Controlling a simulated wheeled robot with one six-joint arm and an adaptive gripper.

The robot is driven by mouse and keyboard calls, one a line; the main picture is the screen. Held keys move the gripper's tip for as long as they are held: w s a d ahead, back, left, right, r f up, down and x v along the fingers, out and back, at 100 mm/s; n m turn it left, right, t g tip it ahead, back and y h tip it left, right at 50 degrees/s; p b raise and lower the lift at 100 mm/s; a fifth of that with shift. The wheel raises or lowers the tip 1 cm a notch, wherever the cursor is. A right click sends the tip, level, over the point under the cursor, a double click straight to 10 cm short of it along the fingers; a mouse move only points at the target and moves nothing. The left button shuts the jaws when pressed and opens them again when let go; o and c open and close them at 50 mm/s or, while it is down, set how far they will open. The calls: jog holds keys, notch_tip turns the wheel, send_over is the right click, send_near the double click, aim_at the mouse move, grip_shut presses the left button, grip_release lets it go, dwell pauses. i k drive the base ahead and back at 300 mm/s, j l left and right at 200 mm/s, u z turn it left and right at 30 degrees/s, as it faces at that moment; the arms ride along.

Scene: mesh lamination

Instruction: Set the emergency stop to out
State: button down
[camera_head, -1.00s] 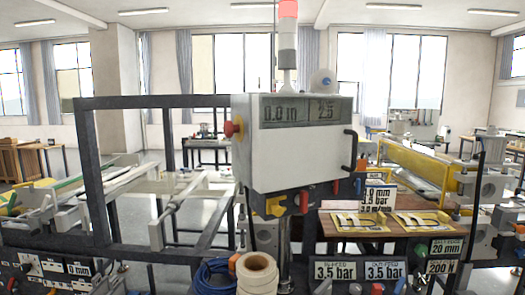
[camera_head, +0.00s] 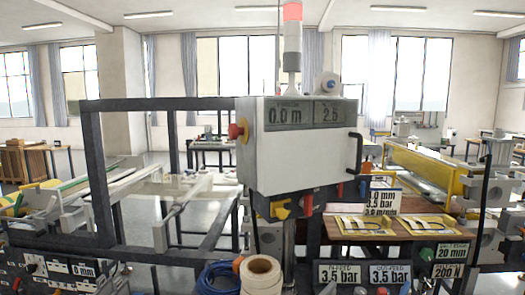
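The emergency stop (camera_head: 236,131) is a red mushroom button on a yellow base. It sticks out from the left side of the grey-white control box (camera_head: 300,168). Whether the button is pressed in or out cannot be told at this size. My gripper is not in view, and nothing covers the button.
A red-topped signal tower (camera_head: 292,40) stands on the control box, and a black handle (camera_head: 355,152) is on its right. A yellow rotary switch (camera_head: 281,209) sits below. A dark frame (camera_head: 92,180) stands left, a wooden table (camera_head: 405,206) right. A white roll (camera_head: 261,275) sits in front.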

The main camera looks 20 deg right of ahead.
aim_at(234, 131)
jog(key=i+j+u, duration=0.15)
jog(key=i, duration=0.3)
jog(key=i+j+u, duration=0.15)
jog(key=i, duration=0.35)
